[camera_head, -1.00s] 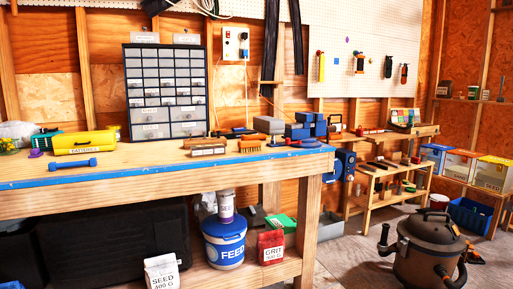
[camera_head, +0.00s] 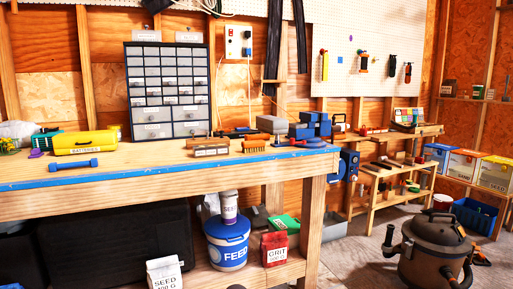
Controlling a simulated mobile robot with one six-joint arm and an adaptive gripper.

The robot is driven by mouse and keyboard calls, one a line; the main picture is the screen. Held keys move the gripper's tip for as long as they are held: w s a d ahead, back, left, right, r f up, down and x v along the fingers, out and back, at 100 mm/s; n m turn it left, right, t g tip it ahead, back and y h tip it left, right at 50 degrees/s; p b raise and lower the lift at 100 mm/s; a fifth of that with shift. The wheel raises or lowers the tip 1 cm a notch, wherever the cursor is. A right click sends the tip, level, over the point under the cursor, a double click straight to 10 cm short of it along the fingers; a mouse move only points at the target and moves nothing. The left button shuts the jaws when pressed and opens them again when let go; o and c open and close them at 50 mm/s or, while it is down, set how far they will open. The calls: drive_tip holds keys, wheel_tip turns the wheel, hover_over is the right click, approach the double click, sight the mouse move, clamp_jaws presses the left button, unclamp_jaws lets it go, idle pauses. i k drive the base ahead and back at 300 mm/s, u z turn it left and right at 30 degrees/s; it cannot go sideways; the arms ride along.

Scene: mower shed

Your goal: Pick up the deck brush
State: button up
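Two brush-like things lie on the workbench (camera_head: 100,176) near its right end. One has an orange-brown body with bristles (camera_head: 254,146) and lies near the blue front edge. The other is a brown block with a pale lower part (camera_head: 210,148), just to its left. I cannot tell for sure which is the deck brush. Both lie apart from any gripper. My gripper is not in view.
A drawer cabinet (camera_head: 168,92) stands behind. A shop vacuum (camera_head: 432,255) stands on the floor right. The bench's front middle is clear.

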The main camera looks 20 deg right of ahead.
sight(252, 146)
drive_tip(key=u, duration=0.05)
drive_tip(key=i, duration=1)
drive_tip(key=z, duration=0.05)
